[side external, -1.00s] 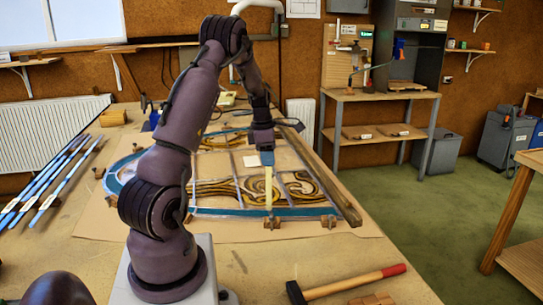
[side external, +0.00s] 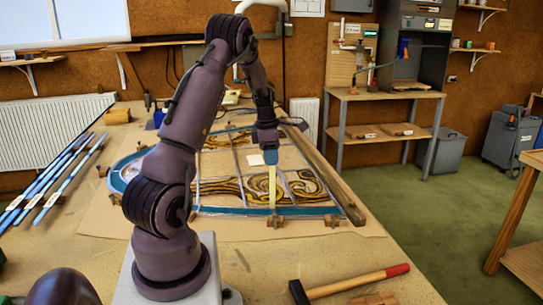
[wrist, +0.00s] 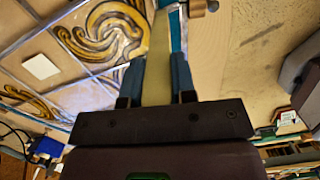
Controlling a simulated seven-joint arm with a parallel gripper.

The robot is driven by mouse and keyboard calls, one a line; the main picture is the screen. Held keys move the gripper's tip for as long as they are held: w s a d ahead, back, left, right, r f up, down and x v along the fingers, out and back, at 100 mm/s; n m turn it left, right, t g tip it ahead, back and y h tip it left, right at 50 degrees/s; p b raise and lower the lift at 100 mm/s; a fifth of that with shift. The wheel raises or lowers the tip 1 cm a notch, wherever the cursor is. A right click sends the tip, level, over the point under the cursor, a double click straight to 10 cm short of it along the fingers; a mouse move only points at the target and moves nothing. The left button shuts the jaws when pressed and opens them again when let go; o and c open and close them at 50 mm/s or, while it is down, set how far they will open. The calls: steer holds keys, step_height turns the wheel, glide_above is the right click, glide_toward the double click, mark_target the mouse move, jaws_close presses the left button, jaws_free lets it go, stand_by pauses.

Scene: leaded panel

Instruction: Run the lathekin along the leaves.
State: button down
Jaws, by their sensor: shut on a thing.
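The lathekin is a pale cream flat stick (side external: 272,184), which also shows in the wrist view (wrist: 157,62). My gripper (side external: 269,157) is shut on its upper end and holds it upright, pointing down. The leaded panel (side external: 217,168) lies flat on the bench, with grey lead strips, amber swirls and a blue border. The lathekin's lower end is over the panel's front edge, close to the blue border (side external: 310,211). I cannot tell whether it touches the lead.
A small white card (side external: 256,160) lies on the panel behind the lathekin. Wooden blocks (side external: 275,221) sit along the panel's front edge, and a wooden batten (side external: 338,190) runs along its right. A hammer (side external: 350,284) lies in front. Blue strips (side external: 50,180) lie at left.

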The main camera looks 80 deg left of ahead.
steer(key=shift+f, duration=0.3)
stand_by(0.4)
steer(key=shift+w, duration=0.15)
steer(key=w+d, duration=0.2)
steer(key=w, duration=0.7)
steer(key=w+d, duration=0.2)
steer(key=w, duration=0.8)
steer(key=shift+w, duration=0.2)
stand_by(2.3)
steer(key=shift+r, duration=0.1)
steer(key=shift+r, duration=2.5)
steer(key=shift+d, duration=0.1)
